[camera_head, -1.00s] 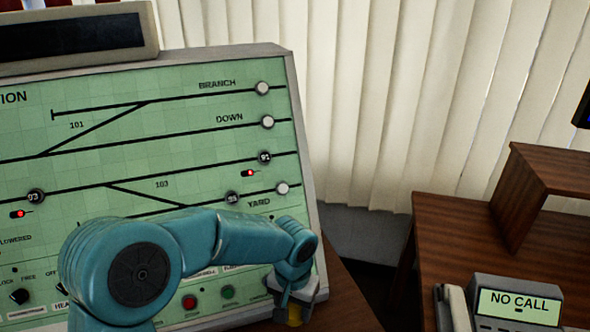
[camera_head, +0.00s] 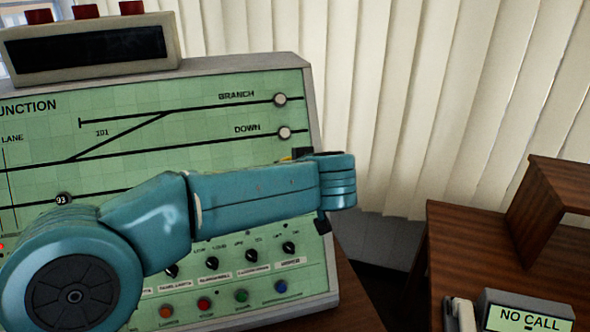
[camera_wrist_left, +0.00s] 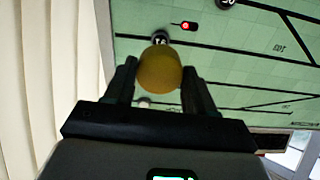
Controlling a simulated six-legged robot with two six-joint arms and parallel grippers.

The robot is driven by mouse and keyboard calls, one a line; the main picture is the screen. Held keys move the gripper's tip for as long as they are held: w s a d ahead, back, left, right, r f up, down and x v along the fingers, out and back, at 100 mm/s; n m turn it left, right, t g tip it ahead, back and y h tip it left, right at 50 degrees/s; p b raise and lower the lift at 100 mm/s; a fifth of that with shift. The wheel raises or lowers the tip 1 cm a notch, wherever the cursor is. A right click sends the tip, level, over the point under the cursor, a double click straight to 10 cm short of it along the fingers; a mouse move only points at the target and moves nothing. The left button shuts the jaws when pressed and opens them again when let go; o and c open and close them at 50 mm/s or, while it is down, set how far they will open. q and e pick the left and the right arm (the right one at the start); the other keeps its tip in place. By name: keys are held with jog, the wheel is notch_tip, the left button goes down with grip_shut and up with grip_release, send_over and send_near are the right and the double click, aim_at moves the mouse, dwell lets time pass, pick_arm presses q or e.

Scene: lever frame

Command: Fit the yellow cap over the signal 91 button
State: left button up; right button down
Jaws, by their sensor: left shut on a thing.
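The yellow cap (camera_wrist_left: 160,72) is between the fingers of my left gripper (camera_wrist_left: 159,67), which is shut on it. In the left wrist view, the signal 91 button (camera_wrist_left: 160,37), dark and round, shows just past the cap, which may overlap its lower edge; they look close, but I cannot tell whether they touch. In the head view, my left arm crosses the panel (camera_head: 230,120) and hides that button. Only a sliver of the yellow cap (camera_head: 287,158) shows above the wrist. My right gripper is not in view.
A red light (camera_wrist_left: 186,26) is lit near the button. Knobs (camera_head: 212,263) and coloured push buttons (camera_head: 242,295) line the panel's lower part. A display box (camera_head: 90,45) sits on top. A brown desk with a phone unit (camera_head: 525,312) stands at the right.

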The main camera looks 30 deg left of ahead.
pick_arm(q)
jog(key=shift+p+x, duration=0.35)
jog(key=shift+x, duration=3.9)
jog(key=shift+f, duration=0.1)
jog(key=shift+b, duration=0.6)
jog(key=o, duration=1.4)
